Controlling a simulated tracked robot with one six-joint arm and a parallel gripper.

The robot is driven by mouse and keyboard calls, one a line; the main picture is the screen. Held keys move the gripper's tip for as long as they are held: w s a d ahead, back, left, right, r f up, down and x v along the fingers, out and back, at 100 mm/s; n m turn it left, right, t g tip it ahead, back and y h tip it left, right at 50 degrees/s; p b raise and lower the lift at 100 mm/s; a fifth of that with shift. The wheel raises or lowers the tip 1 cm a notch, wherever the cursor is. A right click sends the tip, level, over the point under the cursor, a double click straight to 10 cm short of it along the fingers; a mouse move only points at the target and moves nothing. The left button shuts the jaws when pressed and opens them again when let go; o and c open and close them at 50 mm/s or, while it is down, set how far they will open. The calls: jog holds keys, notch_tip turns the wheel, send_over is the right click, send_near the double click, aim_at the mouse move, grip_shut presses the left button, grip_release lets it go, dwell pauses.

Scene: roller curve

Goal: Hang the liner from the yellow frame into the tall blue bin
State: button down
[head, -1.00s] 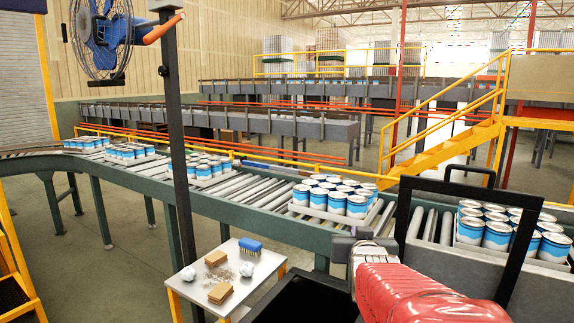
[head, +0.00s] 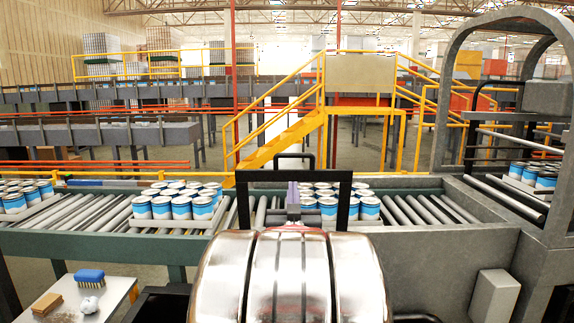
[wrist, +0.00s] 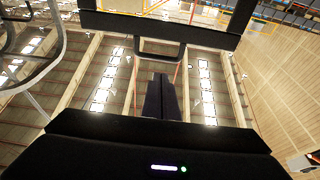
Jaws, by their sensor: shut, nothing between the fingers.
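My gripper (wrist: 161,85) shows in the wrist view as two dark fingers pressed together, shut and empty, with the roof behind them. In the head view my arm's bright segment fills the bottom middle and mostly hides the gripper. I see no liner, no yellow liner frame and no tall blue bin in either view.
A roller conveyor (head: 75,225) crosses ahead, carrying trays of blue-and-white cans (head: 182,205). A grey arched machine (head: 450,110) stands at right. A small table (head: 110,295) at lower left holds a blue brush (head: 89,275), a sponge (head: 47,304) and crumpled white wad (head: 89,305).

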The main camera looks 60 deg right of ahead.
aim_at(293, 157)
jog(key=x, duration=1.4)
jog(key=shift+d, duration=0.1)
dwell(0.3)
